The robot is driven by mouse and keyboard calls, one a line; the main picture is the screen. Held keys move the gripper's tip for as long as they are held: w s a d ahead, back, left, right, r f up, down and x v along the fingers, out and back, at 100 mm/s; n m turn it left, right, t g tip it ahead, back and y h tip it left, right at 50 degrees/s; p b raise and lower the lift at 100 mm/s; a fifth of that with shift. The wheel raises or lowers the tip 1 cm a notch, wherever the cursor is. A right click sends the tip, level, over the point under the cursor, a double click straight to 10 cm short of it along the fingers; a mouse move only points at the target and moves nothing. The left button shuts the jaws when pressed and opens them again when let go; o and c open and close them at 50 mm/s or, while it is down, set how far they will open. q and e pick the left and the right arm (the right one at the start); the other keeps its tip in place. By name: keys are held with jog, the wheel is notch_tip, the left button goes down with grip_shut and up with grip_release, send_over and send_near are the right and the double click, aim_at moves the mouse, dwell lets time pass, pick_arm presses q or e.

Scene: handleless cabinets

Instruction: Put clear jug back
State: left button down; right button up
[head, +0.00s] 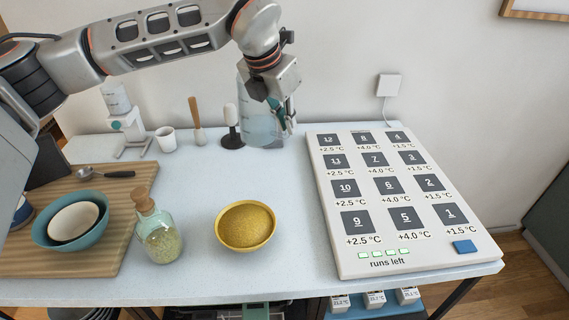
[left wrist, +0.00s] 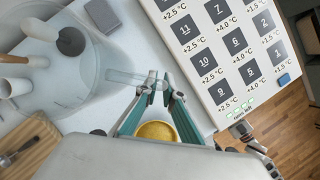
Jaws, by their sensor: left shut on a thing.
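The clear jug (head: 258,122) is upright at the back of the table in the head view, left of the numbered panel. I cannot tell whether its base touches the tabletop. My left gripper (head: 281,117) is at its right side. In the left wrist view the jug (left wrist: 88,88) fills the left, and its handle (left wrist: 126,78) reaches between the fingertips (left wrist: 156,88) of my left gripper, shut on it.
The numbered panel (head: 330,192) covers the table's right side. A yellow bowl (head: 245,226), corked bottle (head: 160,238), white cup (head: 166,139), wooden pestle (head: 197,122) and black-based white-topped item (head: 231,126) stand nearby. A wooden board (head: 110,212) with bowls lies left.

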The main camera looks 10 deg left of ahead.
pick_arm(q)
notch_tip(320, 180, down, 12)
jog(key=shift+w+f+p, duration=0.1)
jog(key=shift+p, duration=0.45)
pick_arm(e)
jog(key=shift+w+r, duration=0.25)
jog(key=shift+r, duration=0.55)
pick_arm(q)
jog(key=c, duration=2.2)
grip_release()
jog(key=shift+f, duration=0.15)
pick_arm(e)
jog(key=shift+f, duration=0.1)
